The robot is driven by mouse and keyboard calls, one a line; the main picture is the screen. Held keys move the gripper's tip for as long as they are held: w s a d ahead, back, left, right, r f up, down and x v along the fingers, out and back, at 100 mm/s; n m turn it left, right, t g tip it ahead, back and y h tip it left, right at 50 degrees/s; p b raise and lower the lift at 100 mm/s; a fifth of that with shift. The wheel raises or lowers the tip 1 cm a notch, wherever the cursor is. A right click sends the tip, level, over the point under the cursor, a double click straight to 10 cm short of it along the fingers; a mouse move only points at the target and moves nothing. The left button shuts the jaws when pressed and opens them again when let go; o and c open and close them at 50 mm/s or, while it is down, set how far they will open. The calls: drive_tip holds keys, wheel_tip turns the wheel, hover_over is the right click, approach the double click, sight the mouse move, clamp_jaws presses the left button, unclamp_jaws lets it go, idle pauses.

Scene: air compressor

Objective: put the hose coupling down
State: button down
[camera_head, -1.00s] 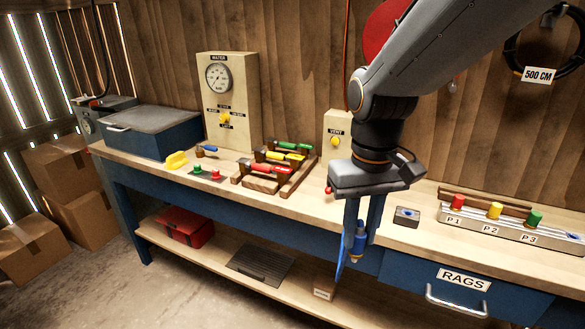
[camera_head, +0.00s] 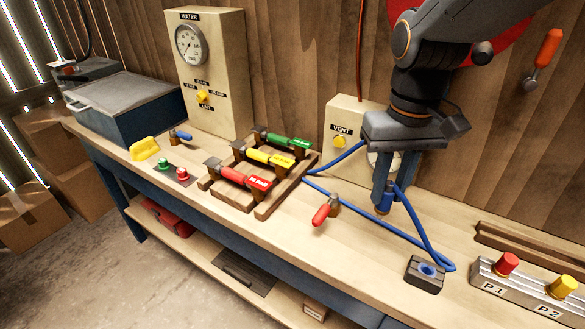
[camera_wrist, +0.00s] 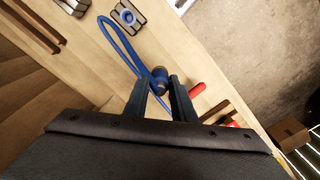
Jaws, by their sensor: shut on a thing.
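My gripper (camera_head: 390,192) points down above the bench top, in front of the vent box. It is shut on the hose coupling (camera_head: 385,203), a blue piece with a metal end; the coupling also shows between the fingertips in the wrist view (camera_wrist: 159,74). A blue hose (camera_head: 350,224) loops from the coupling over the bench and back toward the vent box. A dark block with a blue ring (camera_head: 425,273) sits to the right and nearer the front edge; it also shows in the wrist view (camera_wrist: 127,17). I cannot tell the coupling's exact height above the wood.
A red-handled valve (camera_head: 325,211) lies left of my gripper. A wooden rack (camera_head: 264,208) with red, yellow and green tools stands farther left. The P1 and P2 block (camera_head: 520,286) is at right. The vent box (camera_head: 341,116) stands behind. Bare wood (camera_head: 340,255) shows near the front edge.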

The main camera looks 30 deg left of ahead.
drive_tip(key=shift+w, duration=0.15)
wheel_tip(320, 180, down, 10)
drive_tip(key=shift+p, duration=0.75)
drive_tip(key=shift+f, duration=0.1)
drive_tip(key=c, duration=1.5)
unclamp_jaws()
wheel_tip(320, 180, up, 12)
drive_tip(key=shift+r+b, duration=0.1)
drive_tip(key=shift+b, duration=0.85)
